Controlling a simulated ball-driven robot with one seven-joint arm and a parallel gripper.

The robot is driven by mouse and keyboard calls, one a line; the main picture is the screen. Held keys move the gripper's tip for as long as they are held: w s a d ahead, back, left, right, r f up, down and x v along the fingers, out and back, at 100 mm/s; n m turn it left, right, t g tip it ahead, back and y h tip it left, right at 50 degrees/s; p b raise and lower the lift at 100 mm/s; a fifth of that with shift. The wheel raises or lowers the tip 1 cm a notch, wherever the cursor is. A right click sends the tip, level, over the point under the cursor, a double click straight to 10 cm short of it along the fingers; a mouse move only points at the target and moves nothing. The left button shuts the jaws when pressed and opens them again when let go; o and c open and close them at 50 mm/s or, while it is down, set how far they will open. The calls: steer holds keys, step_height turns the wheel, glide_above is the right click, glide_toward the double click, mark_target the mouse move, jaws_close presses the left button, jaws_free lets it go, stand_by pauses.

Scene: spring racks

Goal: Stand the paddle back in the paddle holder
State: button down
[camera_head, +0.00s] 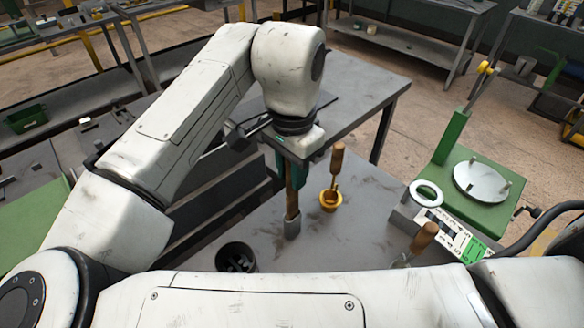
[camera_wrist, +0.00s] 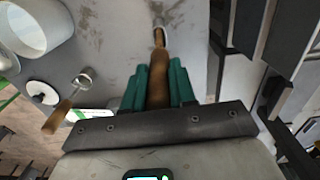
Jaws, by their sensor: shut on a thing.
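My gripper (camera_head: 289,184) points down over the grey table, its green fingers shut on the brown wooden shaft of the paddle (camera_head: 291,203). In the wrist view the shaft of the paddle (camera_wrist: 158,88) runs away between my fingers (camera_wrist: 158,85) and narrows. At its far end is a short grey piece (camera_head: 292,226); I cannot tell whether this is the paddle holder or the paddle's own end. The paddle looks close to upright in the head view.
A dark bin (camera_head: 236,257) stands at the front left. Another wooden handle (camera_head: 424,237) is at the front right. A white ring (camera_head: 426,193) and a green machine (camera_head: 475,190) stand at the right. Bare table lies between the bin and the right-hand handle.

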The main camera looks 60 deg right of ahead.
steer(key=shift+f+b, duration=0.75)
steer(key=shift+f, duration=0.55)
steer(key=shift+c, duration=1.8)
jaws_free()
steer(key=shift+r, duration=0.15)
steer(key=shift+r+p, duration=3.3)
steer(key=shift+r, duration=0.1)
